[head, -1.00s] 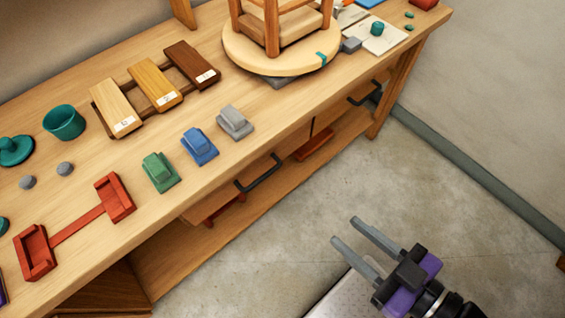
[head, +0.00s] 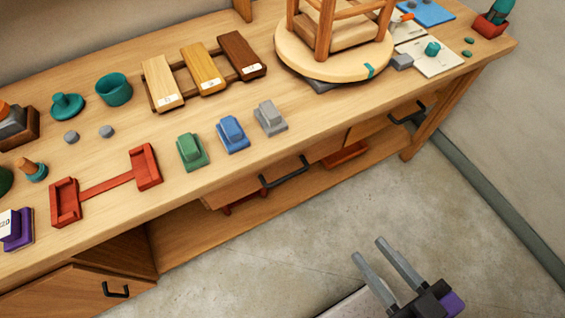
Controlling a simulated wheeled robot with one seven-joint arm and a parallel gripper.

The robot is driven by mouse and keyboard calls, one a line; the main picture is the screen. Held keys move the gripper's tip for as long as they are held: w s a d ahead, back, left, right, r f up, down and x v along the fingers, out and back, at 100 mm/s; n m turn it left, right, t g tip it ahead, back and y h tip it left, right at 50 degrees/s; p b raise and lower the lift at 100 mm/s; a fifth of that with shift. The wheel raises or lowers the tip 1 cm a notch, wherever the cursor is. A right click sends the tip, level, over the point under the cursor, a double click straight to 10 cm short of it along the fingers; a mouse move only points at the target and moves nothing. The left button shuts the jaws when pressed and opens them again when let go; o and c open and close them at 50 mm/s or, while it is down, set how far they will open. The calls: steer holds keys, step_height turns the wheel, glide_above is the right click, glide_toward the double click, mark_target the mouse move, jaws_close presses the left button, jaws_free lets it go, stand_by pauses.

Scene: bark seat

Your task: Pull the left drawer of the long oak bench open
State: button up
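The long oak bench (head: 330,115) runs diagonally across the head view. Two drawers sit under its top. The left drawer (head: 243,188) has a dark bar handle (head: 285,172), and its front looks about flush under the bench edge. The right drawer (head: 375,127) has a similar handle (head: 407,113). My gripper (head: 367,248) is at the lower right, over the floor in front of the bench. Its two grey fingers are apart with nothing between them, and point toward the bench. It is clear of the left drawer's handle, lower and to the right of it in the picture.
A cupboard front (head: 70,295) with a dark handle is at the lower left. A low shelf (head: 180,240) runs under the drawers. A red holder (head: 105,187), a green block (head: 192,152) and a round turntable (head: 335,65) stand on top. The concrete floor (head: 310,235) before the drawers is clear.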

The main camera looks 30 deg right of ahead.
steer(key=shift+a, duration=0.1)
steer(key=m+t+y+b, duration=0.4)
steer(key=m+y, duration=0.4)
steer(key=m, duration=0.4)
glide_toward(288, 176)
steer(key=w, duration=0.2)
steer(key=shift+m, duration=0.3)
steer(key=shift+a+p+x, duration=0.2)
steer(key=shift+p+x, duration=0.1)
steer(key=shift+x, duration=1.75)
steer(key=shift+a+p+x, duration=0.15)
steer(key=shift+p+x, duration=0.1)
steer(key=shift+x, duration=1.75)
steer(key=shift+s+f, duration=0.15)
jaws_close()
